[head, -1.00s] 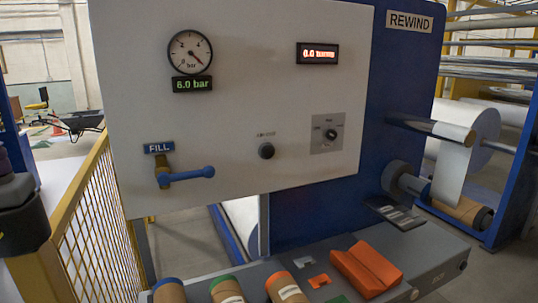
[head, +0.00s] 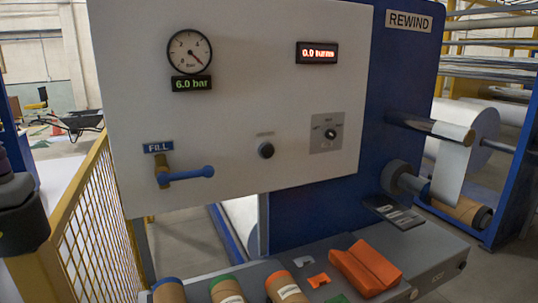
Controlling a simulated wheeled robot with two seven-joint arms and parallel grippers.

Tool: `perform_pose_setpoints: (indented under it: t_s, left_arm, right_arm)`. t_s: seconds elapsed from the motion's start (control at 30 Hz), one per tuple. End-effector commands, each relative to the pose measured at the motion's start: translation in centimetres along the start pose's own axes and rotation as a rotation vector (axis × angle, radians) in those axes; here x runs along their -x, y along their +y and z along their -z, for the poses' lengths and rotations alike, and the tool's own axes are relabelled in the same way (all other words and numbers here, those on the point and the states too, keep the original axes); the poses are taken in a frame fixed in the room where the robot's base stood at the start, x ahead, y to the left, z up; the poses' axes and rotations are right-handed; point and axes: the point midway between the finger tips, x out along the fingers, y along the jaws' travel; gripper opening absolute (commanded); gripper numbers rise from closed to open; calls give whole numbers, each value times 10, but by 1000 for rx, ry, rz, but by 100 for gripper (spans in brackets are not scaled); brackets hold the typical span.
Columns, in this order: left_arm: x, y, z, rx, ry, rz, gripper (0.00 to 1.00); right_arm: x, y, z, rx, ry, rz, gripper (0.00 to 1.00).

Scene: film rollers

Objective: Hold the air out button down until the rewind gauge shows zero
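The white rewind panel (head: 240,110) faces me. Its round gauge (head: 190,52) has a needle pointing to the lower right, and the green display (head: 192,84) below it reads 6.0 bar. A small dark round button (head: 266,150) sits at the panel's lower middle; the label above it is too blurred to read now. The FILL valve (head: 184,174) has a blue handle lying out to the right. Nothing touches the button. A dark part of my own body shows at the left edge, but neither gripper's fingers are visible.
A selector switch (head: 329,132) and a red-lit display (head: 317,53) are on the panel. Below, a grey bench (head: 420,262) holds cardboard cores (head: 288,285) and an orange block (head: 366,268). A yellow mesh fence (head: 95,225) stands at left. Space before the panel is clear.

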Motion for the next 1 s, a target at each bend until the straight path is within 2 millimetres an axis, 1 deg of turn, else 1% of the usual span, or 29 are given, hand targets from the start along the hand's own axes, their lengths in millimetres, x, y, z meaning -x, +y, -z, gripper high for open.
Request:
perform_pose_setpoints:
  t_s: [0.03, 0.1, 0.57, 1.0]
  left_arm:
    - [0, 0, 0, 0, 0, 0, 55]
    - [0, 0, 0, 0, 0, 0, 55]
    - [0, 0, 0, 1, 0, -1, 55]
    - [0, 1, 0, 2, 0, -1, 55]
  right_arm:
    - [0, 0, 0, 1, 0, -1, 11]
    - [0, 1, 0, 2, 0, -2, 0]
    - [0, 2, -2, 5, -3, -5, 0]
    - [0, -2, -1, -4, -2, 4, 0]
